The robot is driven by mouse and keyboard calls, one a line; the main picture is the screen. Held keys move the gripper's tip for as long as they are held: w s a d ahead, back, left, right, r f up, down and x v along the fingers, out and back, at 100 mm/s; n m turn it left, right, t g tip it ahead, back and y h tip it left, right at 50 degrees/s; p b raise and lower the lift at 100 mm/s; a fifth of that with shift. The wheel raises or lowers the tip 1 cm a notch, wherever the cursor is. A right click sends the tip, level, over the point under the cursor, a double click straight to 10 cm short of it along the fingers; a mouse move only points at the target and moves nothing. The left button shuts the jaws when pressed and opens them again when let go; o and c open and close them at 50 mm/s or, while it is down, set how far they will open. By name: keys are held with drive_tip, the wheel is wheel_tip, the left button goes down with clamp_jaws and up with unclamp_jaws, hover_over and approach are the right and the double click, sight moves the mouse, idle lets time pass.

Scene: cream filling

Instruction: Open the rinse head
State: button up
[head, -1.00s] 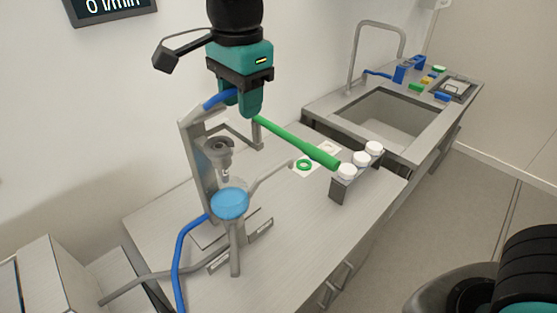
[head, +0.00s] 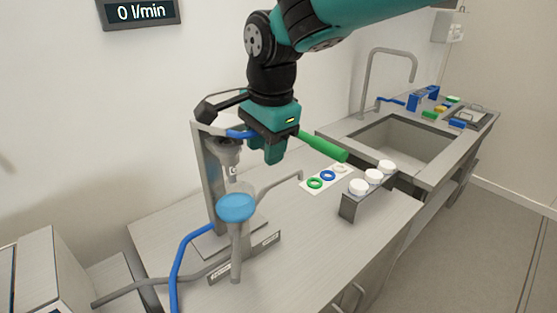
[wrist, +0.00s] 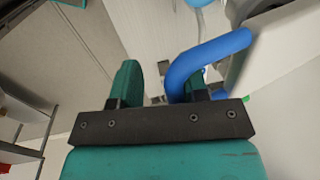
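A grey nozzle head (head: 228,155) hangs from the metal stand (head: 207,185) above a funnel with a blue top (head: 236,207). A curved blue bar (head: 240,134) sits at the top of the stand, and a green rod (head: 322,146) sticks out to the right. Which of these is the rinse head I cannot tell. My gripper (head: 270,152) is beside the top of the stand, pointing down. In the wrist view its fingers (wrist: 158,88) are apart. The blue bar (wrist: 205,58) curves close by the right finger and partly covers it. A clear gap separates it from the left finger.
A rack with white caps (head: 373,177) and a card with coloured rings (head: 327,176) are on the bench right of the stand. A sink (head: 395,147) is behind. A blue hose (head: 178,262) runs down in front. The wall display (head: 138,12) reads 0 l/min.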

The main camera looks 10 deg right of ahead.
drive_tip(key=shift+s+f, duration=0.1)
drive_tip(key=shift+f, duration=0.15)
drive_tip(key=shift+r, duration=0.1)
wheel_tip(320, 180, up, 20)
drive_tip(key=p, duration=1.7)
drive_tip(key=shift+a, duration=0.15)
idle(0.4)
drive_tip(key=shift+w, duration=0.2)
